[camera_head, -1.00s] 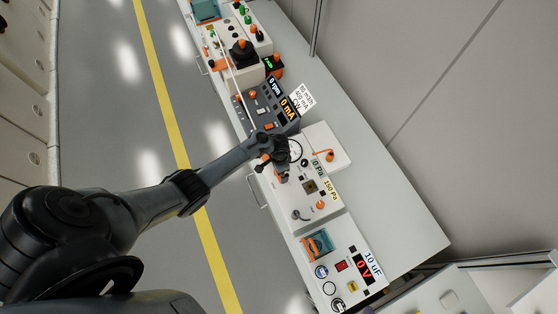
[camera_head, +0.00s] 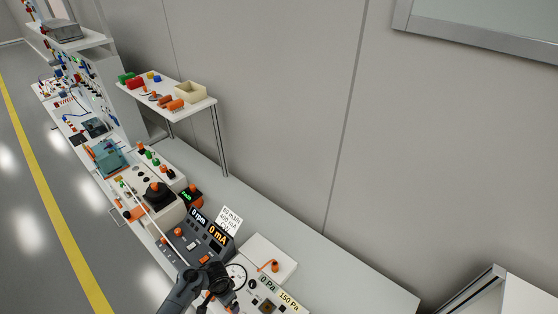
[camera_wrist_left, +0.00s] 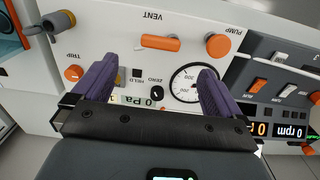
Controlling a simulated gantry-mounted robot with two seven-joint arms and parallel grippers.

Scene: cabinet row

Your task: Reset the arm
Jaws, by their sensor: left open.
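My left gripper (camera_head: 216,277) is over the cabinet row, in front of the panel with the round gauge (camera_head: 236,276). In the left wrist view its two purple fingers (camera_wrist_left: 158,72) are spread apart with nothing between them. Behind them are the white panel (camera_wrist_left: 110,35), the dial gauge (camera_wrist_left: 187,82), an orange VENT handle (camera_wrist_left: 160,43), an orange PUMP knob (camera_wrist_left: 218,46) and an orange TRIP knob (camera_wrist_left: 74,73). The 0 Pa display (camera_wrist_left: 138,100) is partly covered by the gripper. My right gripper is in neither current view.
A dark unit with 0 rpm and 0 mA displays (camera_head: 217,235) adjoins the gauge panel. A raised shelf (camera_head: 192,106) holds coloured parts and a tray. The bare counter (camera_head: 340,270) is clear on the right.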

